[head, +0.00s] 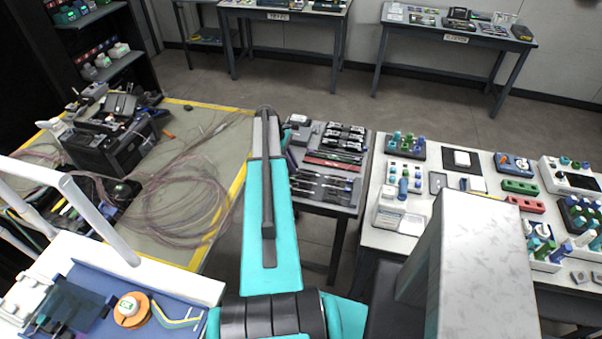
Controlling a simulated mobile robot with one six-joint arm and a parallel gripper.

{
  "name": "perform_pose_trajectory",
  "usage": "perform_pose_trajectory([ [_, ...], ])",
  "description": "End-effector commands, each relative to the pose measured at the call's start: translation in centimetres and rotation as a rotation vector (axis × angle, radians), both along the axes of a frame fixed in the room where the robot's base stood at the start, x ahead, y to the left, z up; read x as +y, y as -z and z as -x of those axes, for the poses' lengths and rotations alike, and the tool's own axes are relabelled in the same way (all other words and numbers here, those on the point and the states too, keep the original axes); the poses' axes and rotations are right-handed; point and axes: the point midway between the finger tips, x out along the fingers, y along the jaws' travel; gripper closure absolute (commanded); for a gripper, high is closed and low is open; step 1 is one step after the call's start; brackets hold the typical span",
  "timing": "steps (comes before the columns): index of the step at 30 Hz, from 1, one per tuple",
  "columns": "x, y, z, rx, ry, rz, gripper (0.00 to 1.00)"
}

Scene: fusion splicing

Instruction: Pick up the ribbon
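Thin pinkish strands (185,205) lie in loose loops on the grey work table (225,238) with yellow edges at the left; they may be the ribbon, but I cannot tell a single ribbon apart. My teal and grey arm reaches up through the middle of the head view, just right of the loops. Its far end is near the table's back right corner. My gripper's fingers do not show, so I cannot see whether they hold anything. Part of the table's right side is hidden by my arm.
A black splicing machine (108,145) stands on the table left of the loops. A dark tool cart (330,205) stands right of my arm. A white bench (440,211) with bottles and racks is farther right. Two tables stand along the back wall; floor between is clear.

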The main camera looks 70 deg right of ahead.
Motion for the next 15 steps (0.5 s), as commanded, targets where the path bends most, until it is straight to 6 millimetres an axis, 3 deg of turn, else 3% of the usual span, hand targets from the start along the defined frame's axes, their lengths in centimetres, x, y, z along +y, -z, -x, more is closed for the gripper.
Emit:
perform_pose_trajectory([
  [15, -0.01, -0.66, 0.04, 0.0, 0.001, 0.0, 1.0],
])
